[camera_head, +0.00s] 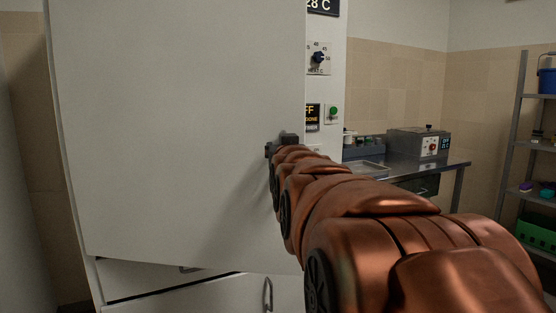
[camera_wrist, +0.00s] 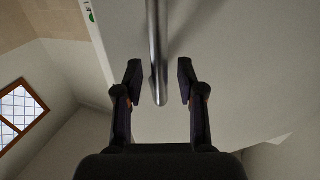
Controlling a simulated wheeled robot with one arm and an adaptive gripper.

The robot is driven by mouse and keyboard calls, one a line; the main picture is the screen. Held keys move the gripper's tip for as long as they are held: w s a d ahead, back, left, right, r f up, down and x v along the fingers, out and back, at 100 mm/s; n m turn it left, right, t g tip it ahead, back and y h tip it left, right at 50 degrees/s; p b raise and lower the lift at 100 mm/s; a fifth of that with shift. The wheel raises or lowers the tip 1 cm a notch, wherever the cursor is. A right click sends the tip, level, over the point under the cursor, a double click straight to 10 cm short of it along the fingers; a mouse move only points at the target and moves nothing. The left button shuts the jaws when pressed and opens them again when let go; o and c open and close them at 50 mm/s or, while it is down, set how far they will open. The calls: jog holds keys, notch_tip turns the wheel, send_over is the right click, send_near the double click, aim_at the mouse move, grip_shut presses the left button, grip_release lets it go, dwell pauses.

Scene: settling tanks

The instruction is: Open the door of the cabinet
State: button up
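The cabinet door (camera_head: 175,120) is a large plain white panel filling the left and middle of the head view. Its lower edge slants differently from the front below it, so it looks swung partly out. The door handle (camera_wrist: 157,45) is a metal bar in the wrist view; in the head view my arm hides it. My gripper (camera_wrist: 160,80) is open, with one dark finger on each side of the bar's end and gaps showing on both sides. In the head view my gripper (camera_head: 282,145) is at the door's right edge.
A control panel (camera_head: 318,85) with a knob and green button is right of the door. White lower fronts (camera_head: 225,295) with a handle lie below. A steel table (camera_head: 400,168) with a grey device (camera_head: 417,143) and a shelf rack (camera_head: 515,130) stand right.

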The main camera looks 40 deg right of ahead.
aim_at(279, 113)
jog(key=shift+r, duration=3.7)
jog(key=shift+c, duration=0.2)
